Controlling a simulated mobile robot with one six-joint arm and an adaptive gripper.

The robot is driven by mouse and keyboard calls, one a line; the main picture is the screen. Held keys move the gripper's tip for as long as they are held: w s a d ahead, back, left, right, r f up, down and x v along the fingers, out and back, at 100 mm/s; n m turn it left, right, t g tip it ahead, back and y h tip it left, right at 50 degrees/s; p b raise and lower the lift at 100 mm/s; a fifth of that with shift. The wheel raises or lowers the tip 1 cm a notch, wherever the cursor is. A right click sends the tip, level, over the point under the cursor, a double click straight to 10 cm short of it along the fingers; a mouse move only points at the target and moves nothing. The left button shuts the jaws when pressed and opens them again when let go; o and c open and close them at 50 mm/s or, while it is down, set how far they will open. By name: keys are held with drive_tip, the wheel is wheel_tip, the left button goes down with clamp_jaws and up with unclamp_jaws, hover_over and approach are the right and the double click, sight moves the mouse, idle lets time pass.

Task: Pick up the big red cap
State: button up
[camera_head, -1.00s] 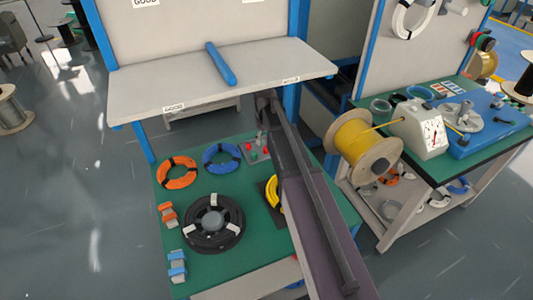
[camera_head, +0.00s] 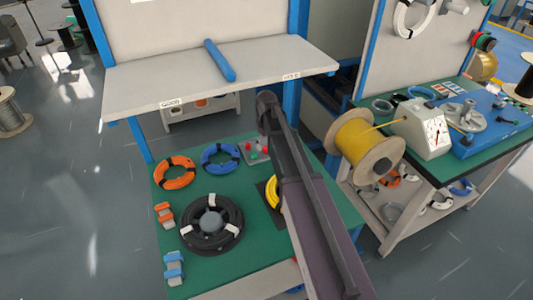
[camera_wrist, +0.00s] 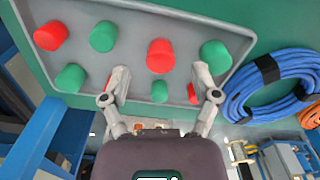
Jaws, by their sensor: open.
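A grey tray (camera_wrist: 130,14) fills the top of the wrist view and holds several red and green caps. One big red cap (camera_wrist: 160,55) lies ahead of my gripper (camera_wrist: 161,80), in line with the gap between its fingers. Another big red cap (camera_wrist: 50,36) is at the tray's left. My gripper is open, with nothing held. In the head view the tray (camera_head: 248,159) is partly hidden by my arm, and my gripper is hidden there.
Larger green caps (camera_wrist: 103,36) stand close beside the red ones. A blue cable coil (camera_wrist: 280,85) lies right of the tray. On the green table (camera_head: 205,266) are an orange coil (camera_head: 175,173) and a black reel (camera_head: 212,222). A grey shelf (camera_head: 150,88) is above the table's back.

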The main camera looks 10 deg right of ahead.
drive_tip(key=shift+f+b, duration=0.95)
drive_tip(key=shift+f, duration=0.3)
drive_tip(key=c, duration=0.8)
